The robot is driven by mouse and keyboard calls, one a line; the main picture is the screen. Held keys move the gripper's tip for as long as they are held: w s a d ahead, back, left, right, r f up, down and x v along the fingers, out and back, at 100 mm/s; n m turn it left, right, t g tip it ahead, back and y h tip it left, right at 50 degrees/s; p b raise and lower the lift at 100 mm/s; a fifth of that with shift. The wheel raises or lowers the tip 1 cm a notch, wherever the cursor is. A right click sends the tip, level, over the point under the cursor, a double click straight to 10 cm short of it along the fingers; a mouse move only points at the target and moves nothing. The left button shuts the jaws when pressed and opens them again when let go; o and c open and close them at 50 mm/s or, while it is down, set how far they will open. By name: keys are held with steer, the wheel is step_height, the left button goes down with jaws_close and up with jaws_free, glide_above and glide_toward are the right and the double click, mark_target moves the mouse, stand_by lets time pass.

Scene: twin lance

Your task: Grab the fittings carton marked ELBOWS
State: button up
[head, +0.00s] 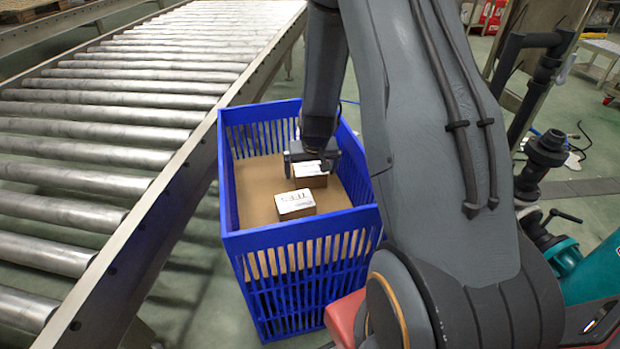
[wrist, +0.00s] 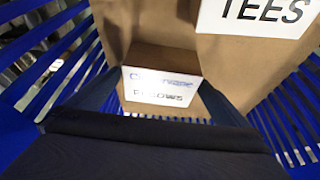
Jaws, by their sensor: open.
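The ELBOWS carton (wrist: 162,88), a small brown box with a white label, shows in the wrist view between my gripper's two dark fingers; its label is partly blurred. In the head view the same carton (head: 311,180) lies in the blue crate (head: 305,238), partly hidden by my gripper. My gripper (head: 311,162) is open, pointing down into the crate over this carton. A finger stands on each side of the carton in the wrist view; I cannot tell whether either touches it. A second carton (head: 295,204) lies nearer the front; its label reads TEES in the wrist view (wrist: 262,14).
The crate has slatted blue walls around a brown floor, with bare floor left and right of the cartons. A roller conveyor (head: 110,150) runs along the crate's left side. Teal equipment (head: 597,268) stands at the far right.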

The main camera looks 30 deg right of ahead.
mark_target(310, 168)
steer(key=c, duration=1.4)
steer(key=shift+o, duration=0.3)
step_height(310, 168, up, 7)
steer(key=p, duration=0.6)
steer(key=shift+f, duration=0.15)
step_height(310, 168, up, 3)
steer(key=p, duration=0.4)
steer(key=shift+r+p, duration=0.2)
steer(key=shift+p, duration=0.1)
